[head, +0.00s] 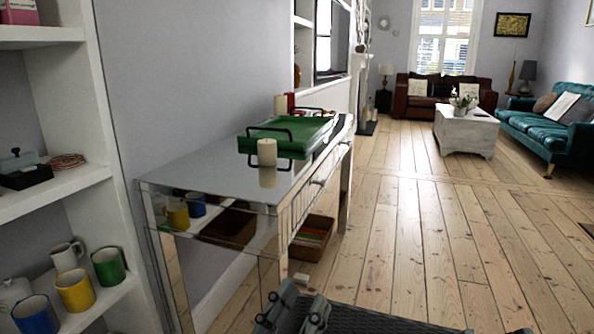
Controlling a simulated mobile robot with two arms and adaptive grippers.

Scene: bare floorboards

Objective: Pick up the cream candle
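A short cream candle (267,152) stands upright on the mirrored console table (205,173), in front of the green tray (290,134) and close to its dark handle. The candle's reflection shows in the table top below it. My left gripper (301,298) is at the bottom edge of the head view, low and nearer to me than the table, well apart from the candle. Its two fingers look spread with nothing between them. My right gripper cannot be made out.
A red item (291,102) and a pale upright item (281,105) stand behind the tray. White shelves (50,196) with several mugs are at left. A brown basket (312,238) sits under the table. Floorboards (400,235) to the right are clear.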

